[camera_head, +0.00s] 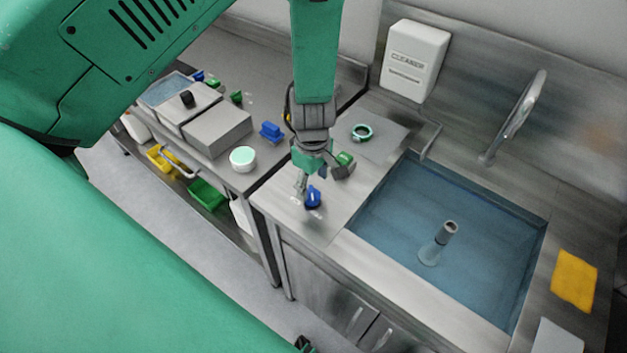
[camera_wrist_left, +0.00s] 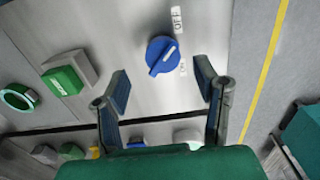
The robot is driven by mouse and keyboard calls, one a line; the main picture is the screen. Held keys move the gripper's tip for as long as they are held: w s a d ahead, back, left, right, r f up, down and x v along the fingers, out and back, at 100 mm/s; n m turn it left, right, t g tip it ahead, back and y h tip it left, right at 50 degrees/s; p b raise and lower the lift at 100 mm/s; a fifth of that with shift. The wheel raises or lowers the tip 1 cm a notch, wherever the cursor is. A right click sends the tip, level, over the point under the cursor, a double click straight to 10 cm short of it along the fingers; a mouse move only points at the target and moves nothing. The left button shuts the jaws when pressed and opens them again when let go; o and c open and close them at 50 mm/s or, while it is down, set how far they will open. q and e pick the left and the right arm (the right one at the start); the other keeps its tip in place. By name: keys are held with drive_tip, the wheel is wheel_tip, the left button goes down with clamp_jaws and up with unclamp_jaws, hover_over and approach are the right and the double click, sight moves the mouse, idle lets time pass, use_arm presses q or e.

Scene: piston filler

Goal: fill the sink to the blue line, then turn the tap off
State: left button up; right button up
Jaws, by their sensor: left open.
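The sink (camera_head: 349,228) on the right holds bluish water. A grey upright pipe (camera_head: 447,232) stands in it, its top above the surface. I cannot make out a blue line. The curved metal tap (camera_head: 519,112) rises behind the sink; no stream is visible from it. A blue round knob (camera_head: 313,197) with a pale pointer sits on the counter left of the sink; it also shows in the left wrist view (camera_wrist_left: 157,53), between small labels. My left gripper (camera_head: 309,184) is open above the knob, its fingers (camera_wrist_left: 162,82) apart and not visibly touching it. My right gripper is out of view.
A green button on a grey box (camera_head: 345,160) and a green ring (camera_head: 362,132) lie near the gripper. A white cleaner box (camera_head: 415,58) hangs behind. A yellow cloth (camera_head: 574,281) lies right of the sink. Grey boxes (camera_head: 217,131) and a white tub (camera_head: 243,162) crowd the left bench.

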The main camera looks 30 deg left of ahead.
sight(313, 193)
use_arm(q)
wheel_tip(313, 193, up, 7)
idle(0.3)
idle(0.4)
